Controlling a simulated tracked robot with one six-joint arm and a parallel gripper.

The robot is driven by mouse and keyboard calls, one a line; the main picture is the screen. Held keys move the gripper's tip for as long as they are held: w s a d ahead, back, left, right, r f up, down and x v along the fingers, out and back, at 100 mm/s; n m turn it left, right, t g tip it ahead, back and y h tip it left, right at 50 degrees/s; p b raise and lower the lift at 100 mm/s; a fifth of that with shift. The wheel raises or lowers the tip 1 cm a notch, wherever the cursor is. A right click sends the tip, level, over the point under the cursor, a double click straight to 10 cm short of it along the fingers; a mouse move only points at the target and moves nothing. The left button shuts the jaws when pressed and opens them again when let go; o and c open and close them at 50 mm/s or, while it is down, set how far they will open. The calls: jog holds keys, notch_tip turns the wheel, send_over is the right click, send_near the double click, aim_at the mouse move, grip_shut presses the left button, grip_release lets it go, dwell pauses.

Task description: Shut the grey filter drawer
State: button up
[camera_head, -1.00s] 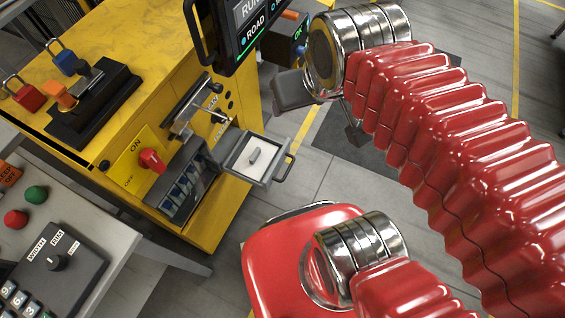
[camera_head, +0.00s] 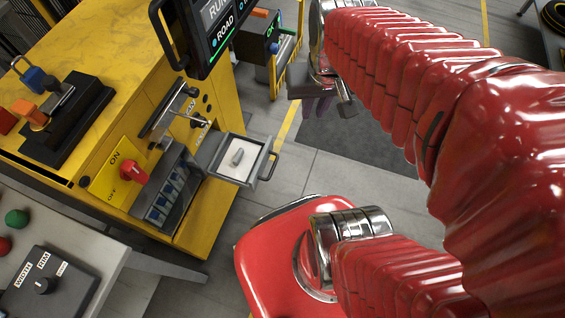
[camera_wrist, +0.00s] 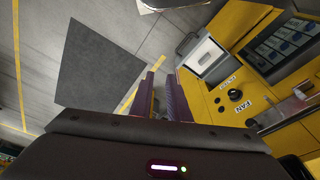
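The grey filter drawer (camera_head: 230,178) stands pulled out from the front of the yellow cabinet (camera_head: 92,50). It holds a white pad with a small grey piece on it, and a dark loop handle (camera_head: 270,166) is on its outer end. The wrist view shows the drawer (camera_wrist: 190,66) and its handle (camera_wrist: 186,44) at upper right. My gripper (camera_head: 322,104) is in the air to the right of the drawer and apart from it, partly hidden by my red arm. In the wrist view its purple fingers (camera_wrist: 160,80) are parted, with only floor between them.
A red knob (camera_head: 132,171) and a glass-fronted bay (camera_head: 168,190) lie left of the drawer. A dark screen (camera_head: 215,30) hangs above it. A grey control desk (camera_head: 75,235) stands at lower left. Open floor lies right of the drawer.

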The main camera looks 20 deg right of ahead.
jog(key=s+d+f+m+g, duration=0.1)
jog(key=f, duration=0.1)
jog(key=d+f+m+g+y, duration=0.1)
jog(key=d+f, duration=0.1)
jog(key=f, duration=0.1)
jog(key=s+d+f+m+g+y, duration=0.1)
jog(key=d+f, duration=0.1)
jog(key=f, duration=0.1)
jog(key=shift+s+d+f+m, duration=0.1)
jog(key=shift+s+f+m, duration=0.15)
jog(key=shift+s+m, duration=0.15)
grip_shut()
jog(key=s+f+m+t+y, duration=0.1)
jog(key=s+f+m+y, duration=0.35)
jog(key=f, duration=0.35)
jog(key=s+f+m+y, duration=0.3)
jog(key=f+m+y, duration=0.15)
jog(key=f, duration=0.35)
jog(key=w+f+m+t, duration=0.5)
jog(key=f+m+t, duration=0.3)
jog(key=m+t, duration=0.2)
jog(key=shift+y, duration=0.4)
jog(key=shift+w+f, duration=0.1)
